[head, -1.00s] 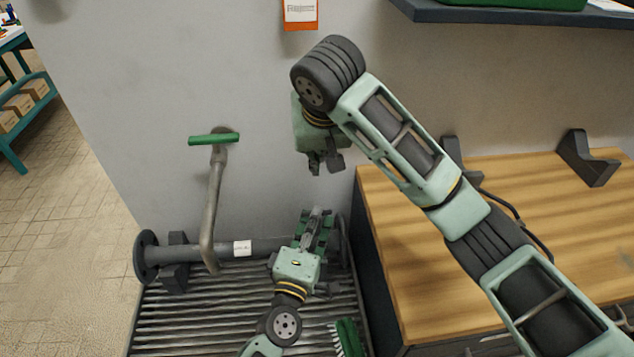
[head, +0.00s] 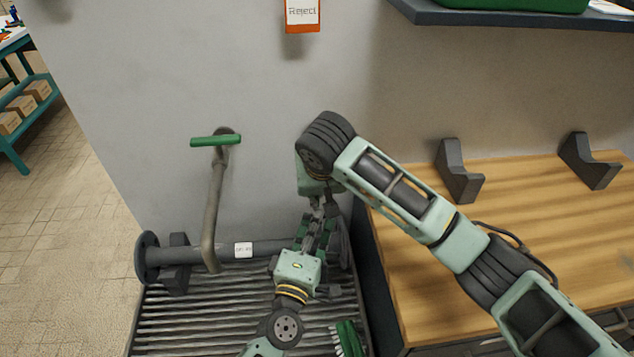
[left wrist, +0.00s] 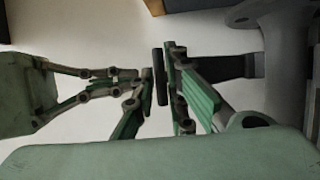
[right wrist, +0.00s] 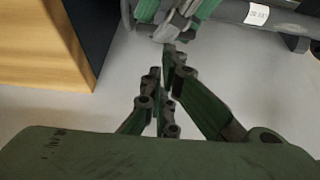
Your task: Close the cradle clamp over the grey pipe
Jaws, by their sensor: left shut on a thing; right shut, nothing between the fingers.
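The grey pipe (head: 267,247) lies level along the wall, with a round flange at its left end and a white label. My left gripper (head: 311,232) is at the pipe's right part, shut on a dark flat piece (left wrist: 159,77) that looks like part of the cradle clamp. The fingers hide most of the clamp, so I cannot tell how far it is over the pipe. My right gripper (head: 318,203) is just above the left one, pointing down, shut and empty. In the right wrist view its fingertips (right wrist: 165,75) are close to the left gripper's.
A bent grey pipe with a green handle (head: 215,141) rises in front of the wall, left of my grippers. A ribbed grate (head: 190,320) lies below. A wooden bench (head: 430,275) with dark brackets stands at the right. A green brush (head: 350,338) is at the bottom.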

